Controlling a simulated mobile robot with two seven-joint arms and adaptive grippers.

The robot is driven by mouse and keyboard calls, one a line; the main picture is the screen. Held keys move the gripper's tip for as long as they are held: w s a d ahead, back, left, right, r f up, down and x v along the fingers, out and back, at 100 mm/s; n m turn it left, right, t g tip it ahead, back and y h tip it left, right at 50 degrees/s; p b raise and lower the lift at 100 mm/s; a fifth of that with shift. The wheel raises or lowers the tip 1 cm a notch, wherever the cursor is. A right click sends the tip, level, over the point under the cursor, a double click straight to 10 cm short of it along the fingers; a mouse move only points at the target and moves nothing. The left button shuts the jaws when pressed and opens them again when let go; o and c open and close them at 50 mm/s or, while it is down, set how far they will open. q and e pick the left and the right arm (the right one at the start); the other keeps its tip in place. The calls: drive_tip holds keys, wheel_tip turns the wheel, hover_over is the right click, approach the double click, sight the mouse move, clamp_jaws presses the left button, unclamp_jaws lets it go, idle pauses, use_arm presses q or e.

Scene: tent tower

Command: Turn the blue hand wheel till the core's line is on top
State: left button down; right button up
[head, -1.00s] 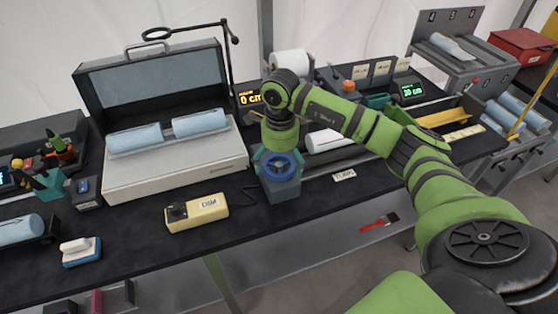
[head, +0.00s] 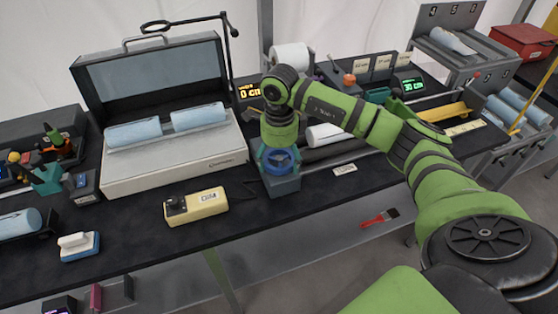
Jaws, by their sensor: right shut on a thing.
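The blue hand wheel (head: 281,160) sits on a dark grey block (head: 284,186) near the front edge of the black table. My right gripper (head: 279,148) points down at the wheel and is shut on it; the wrist hides part of the grip. A white core (head: 327,134) lies on its side just right of the wheel, partly behind my arm. I cannot make out its line. My left gripper is not in view.
A "TURN" label (head: 345,169) lies right of the wheel. A yellow "DIM" box (head: 195,206) stands to the left. An open light box (head: 175,160) with two blue rolls is behind it. A red brush (head: 380,217) lies below the table.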

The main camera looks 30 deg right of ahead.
sight(281, 158)
drive_tip(key=o, duration=1.1)
drive_tip(key=shift+s+d+f, duration=0.1)
drive_tip(key=shift+d, duration=0.05)
drive_tip(key=shift+c, duration=0.2)
drive_tip(key=shift+r, duration=0.35)
wheel_tip(281, 158, up, 11)
drive_tip(key=shift+r, duration=0.2)
